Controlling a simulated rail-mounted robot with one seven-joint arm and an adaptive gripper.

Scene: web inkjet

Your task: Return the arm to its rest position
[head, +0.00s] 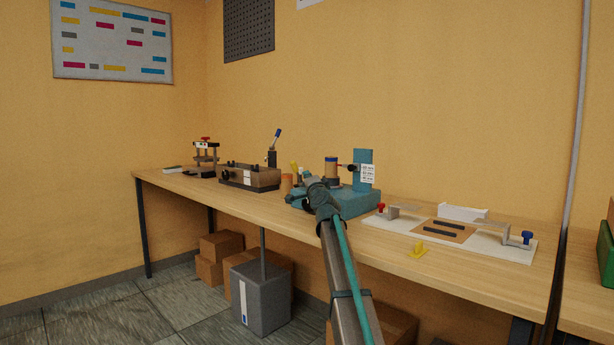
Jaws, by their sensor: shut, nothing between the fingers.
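My arm (347,285) rises from the bottom edge and reaches toward the workbench. Its dark far end, with my gripper (312,184), appears in front of the teal machine (362,200). My gripper is shut and seems to hold nothing. The fingers are small and hard to make out against the machine. I cannot tell whether the gripper touches anything. The arm covers part of the machine's base and the bench edge.
The wooden bench (405,258) carries a brown box fixture (248,178), a small press (205,158) and a white board (384,219) with red and blue knobs. A grey bin (262,300) and cartons stand below.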

